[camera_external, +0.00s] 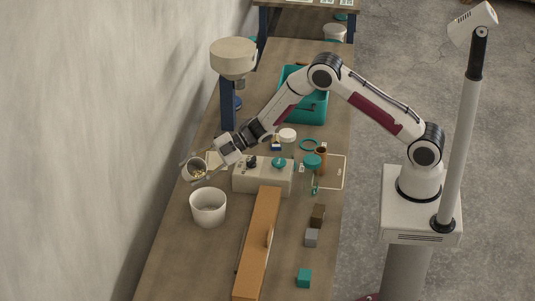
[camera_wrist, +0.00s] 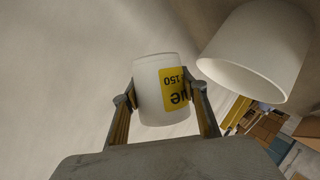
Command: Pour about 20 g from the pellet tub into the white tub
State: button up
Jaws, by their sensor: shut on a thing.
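The pellet tub (camera_external: 189,166) is held by my gripper (camera_external: 214,156) at the left of the external view, tilted with its mouth toward the camera. Yellowish pellets show inside it. In the wrist view the pellet tub (camera_wrist: 150,88) has a yellow label and sits between both fingers of my shut gripper (camera_wrist: 162,92). The white tub (camera_external: 208,212) stands upright on the bench, just below the pellet tub in the picture. It also shows at the upper right of the wrist view (camera_wrist: 255,55). Its inside looks pale; whether pellets lie in it I cannot tell.
A pale box-shaped device (camera_external: 263,181) stands right of the tubs, with a long orange-brown block (camera_external: 258,245) in front. A drill-press-like machine (camera_external: 233,60) and a teal bin (camera_external: 317,110) are behind. Small cubes (camera_external: 305,277) lie front right. The wall is close on the left.

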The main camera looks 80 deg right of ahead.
aim_at(191, 164)
jog(key=shift+w+d+f, duration=0.1)
jog(key=shift+f, duration=0.05)
jog(key=shift+w+d+f+m+g+y+p, duration=0.3)
jog(key=shift+w+d+f+m+g+y, duration=0.45)
jog(key=shift+m, duration=0.55)
jog(key=shift+w+d+r, duration=0.15)
jog(key=shift+w+d, duration=0.1)
jog(key=shift+d, duration=0.05)
jog(key=shift+w+d+r+m+g+y, duration=0.2)
jog(key=shift+d+m+g+y, duration=0.05)
jog(key=shift+m, duration=0.35)
jog(key=shift+w+d+f+m+g+y, duration=0.3)
jog(key=shift+w+d+m+y, duration=0.1)
jog(key=shift+m, duration=0.2)
jog(key=shift+f, duration=0.1)
